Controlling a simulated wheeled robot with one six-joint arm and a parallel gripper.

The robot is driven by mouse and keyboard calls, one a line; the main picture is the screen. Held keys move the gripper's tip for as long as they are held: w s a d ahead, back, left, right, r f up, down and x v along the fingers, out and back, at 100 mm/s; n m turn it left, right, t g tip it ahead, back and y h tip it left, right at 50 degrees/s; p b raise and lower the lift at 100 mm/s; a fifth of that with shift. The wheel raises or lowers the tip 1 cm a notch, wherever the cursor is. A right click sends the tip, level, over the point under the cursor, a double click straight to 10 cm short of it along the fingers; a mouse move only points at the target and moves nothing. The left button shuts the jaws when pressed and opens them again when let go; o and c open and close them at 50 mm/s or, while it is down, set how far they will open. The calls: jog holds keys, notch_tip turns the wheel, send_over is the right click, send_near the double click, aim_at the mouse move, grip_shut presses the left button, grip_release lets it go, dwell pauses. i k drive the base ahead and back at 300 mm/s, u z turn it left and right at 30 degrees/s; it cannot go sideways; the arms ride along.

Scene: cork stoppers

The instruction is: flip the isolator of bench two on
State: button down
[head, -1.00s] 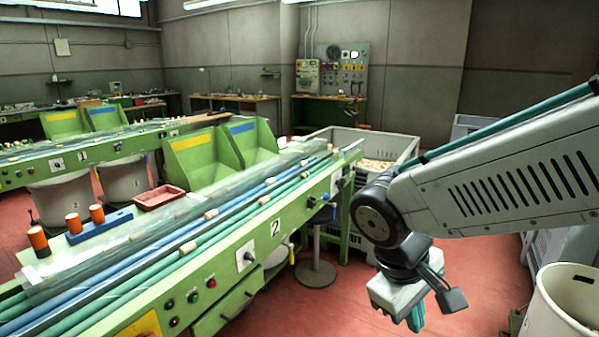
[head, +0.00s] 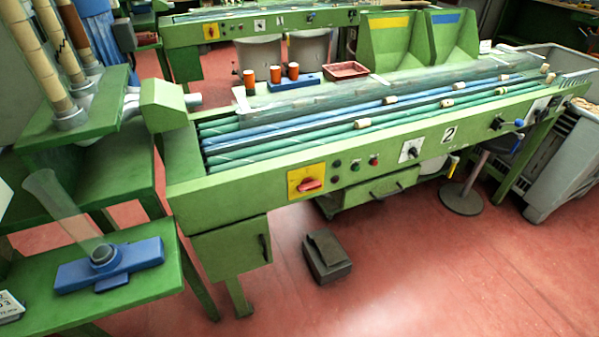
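Bench two (head: 225,193) is the long green bench with a "2" plate (head: 449,135) on its front, in the middle of the head view. Its isolator (head: 310,185) is a red rotary handle on a yellow plate (head: 294,178), at the left part of the front face. The handle looks roughly level, tilted slightly; I cannot read any markings. To its right are several small buttons (head: 355,164) and a selector with a dark knob (head: 411,151). My gripper is out of the picture.
Bench one (head: 190,42) stands behind, with its own yellow-plated red switch (head: 211,31). A dark box (head: 326,256) lies on the red floor (head: 420,275) below bench two. A stool (head: 462,196) stands right. A green table (head: 150,293) with a blue device (head: 135,256) is front left.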

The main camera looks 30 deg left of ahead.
aim_at(308, 185)
jog(key=u, duration=1.2)
